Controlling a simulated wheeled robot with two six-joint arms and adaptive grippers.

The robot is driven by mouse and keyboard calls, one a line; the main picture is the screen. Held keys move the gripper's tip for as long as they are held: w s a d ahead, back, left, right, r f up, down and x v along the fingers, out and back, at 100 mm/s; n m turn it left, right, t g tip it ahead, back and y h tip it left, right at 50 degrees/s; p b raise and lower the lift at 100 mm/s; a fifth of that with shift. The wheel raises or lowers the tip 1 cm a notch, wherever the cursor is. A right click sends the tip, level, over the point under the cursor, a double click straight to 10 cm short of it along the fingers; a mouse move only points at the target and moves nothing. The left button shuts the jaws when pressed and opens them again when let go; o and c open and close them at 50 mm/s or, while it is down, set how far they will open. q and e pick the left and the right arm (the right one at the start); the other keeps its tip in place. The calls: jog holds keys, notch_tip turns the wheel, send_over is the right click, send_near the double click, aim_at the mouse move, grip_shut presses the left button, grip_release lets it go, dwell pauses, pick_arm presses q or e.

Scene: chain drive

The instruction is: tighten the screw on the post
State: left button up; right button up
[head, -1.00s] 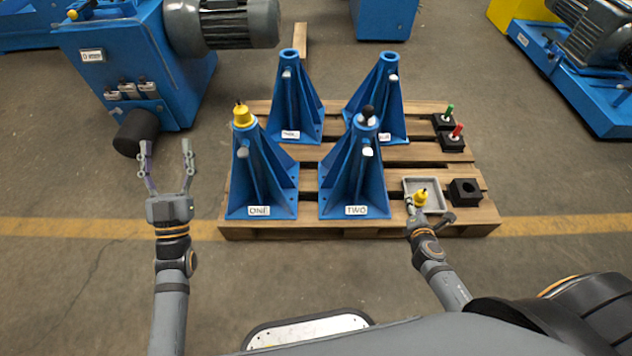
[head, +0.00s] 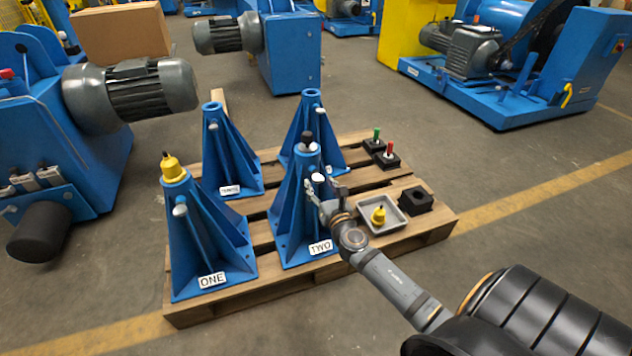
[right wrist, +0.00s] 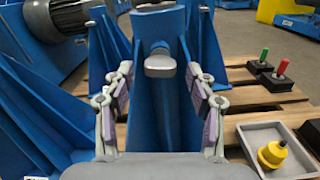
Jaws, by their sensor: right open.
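Post TWO (head: 293,215) is a blue ribbed stand with a black-topped piece (head: 307,141) on top. A screw with a pale grey head (head: 318,178) sticks out near its top. The screw head also shows in the right wrist view (right wrist: 160,66), upper middle, in front of the blue post (right wrist: 158,110). My right gripper (head: 326,186) is open and empty at this post. In the right wrist view its fingers stand left and right of the screw head, apart from it. My left gripper is not in view.
Post ONE (head: 207,245) has a yellow piece (head: 172,167) on top. Two more blue posts stand behind. A grey tray (head: 399,222) holding a yellow piece (head: 378,215), a black block (head: 415,200) and green and red pegs (head: 389,149) are on the pallet's right.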

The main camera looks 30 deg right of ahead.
jog(key=shift+x, duration=1.35)
jog(key=shift+c, duration=0.2)
jog(key=c, duration=1.1)
jog(key=shift+c, duration=0.2)
